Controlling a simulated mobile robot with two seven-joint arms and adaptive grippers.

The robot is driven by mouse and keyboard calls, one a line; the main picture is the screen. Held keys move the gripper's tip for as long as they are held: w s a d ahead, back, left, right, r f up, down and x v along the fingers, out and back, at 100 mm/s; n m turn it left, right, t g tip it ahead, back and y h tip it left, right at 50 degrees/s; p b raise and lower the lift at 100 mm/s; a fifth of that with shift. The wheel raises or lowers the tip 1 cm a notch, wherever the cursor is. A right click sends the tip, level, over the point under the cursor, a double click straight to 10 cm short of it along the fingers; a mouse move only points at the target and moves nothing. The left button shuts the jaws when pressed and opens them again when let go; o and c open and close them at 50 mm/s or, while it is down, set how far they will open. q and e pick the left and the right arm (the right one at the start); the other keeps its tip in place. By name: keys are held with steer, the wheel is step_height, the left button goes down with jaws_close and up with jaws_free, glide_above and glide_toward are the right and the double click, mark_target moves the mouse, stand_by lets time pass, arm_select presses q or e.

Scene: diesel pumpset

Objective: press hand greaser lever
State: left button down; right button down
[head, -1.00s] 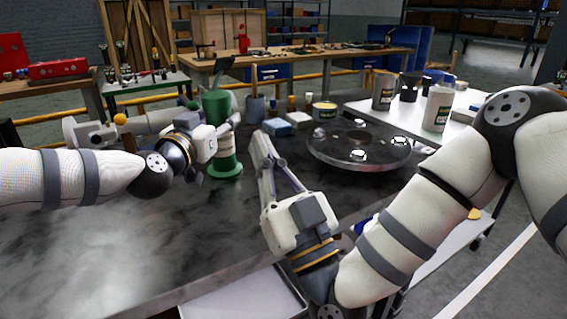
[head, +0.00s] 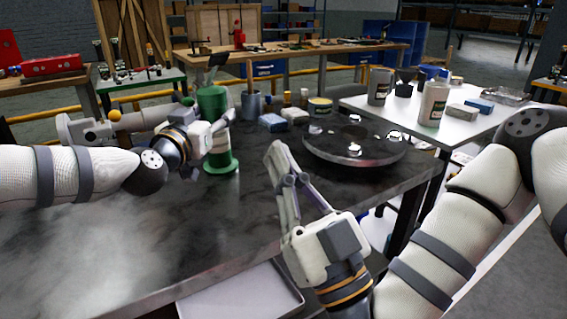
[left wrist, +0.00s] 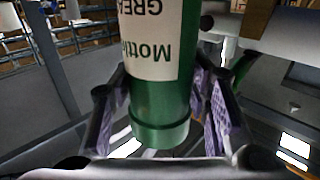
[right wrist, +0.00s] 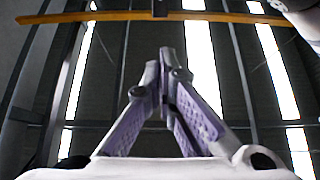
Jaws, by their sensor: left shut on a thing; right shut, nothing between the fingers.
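The hand greaser is a green cylinder (head: 213,101) with a pale label, standing upright on a round green base (head: 221,165) on the dark table. A grey flat piece (head: 216,62), possibly its lever, sticks up above its top. My left gripper (head: 222,128) is shut around the green body. In the left wrist view the labelled cylinder (left wrist: 160,95) sits between the fingers, its print upside down. My right gripper (head: 277,155) is shut and empty, to the right of the greaser and apart from it. In the right wrist view its fingertips (right wrist: 166,55) meet with nothing between them.
A round metal plate (head: 353,150) lies on the dark table right of the greaser. A blue and white block (head: 272,122), a tin (head: 319,106) and a grey cup (head: 252,104) stand behind. A white table (head: 390,118) holds containers. The table's front left is clear.

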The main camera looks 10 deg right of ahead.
steer(key=w+a+r+n+g+h, duration=0.1)
steer(key=w+r+g+h, duration=0.1)
steer(key=w+r, duration=0.65)
steer(key=a+r+g, duration=0.3)
steer(key=r+g, duration=0.1)
steer(key=r, duration=0.3)
steer(key=shift+w+r+m, duration=0.35)
steer(key=shift+m, duration=0.05)
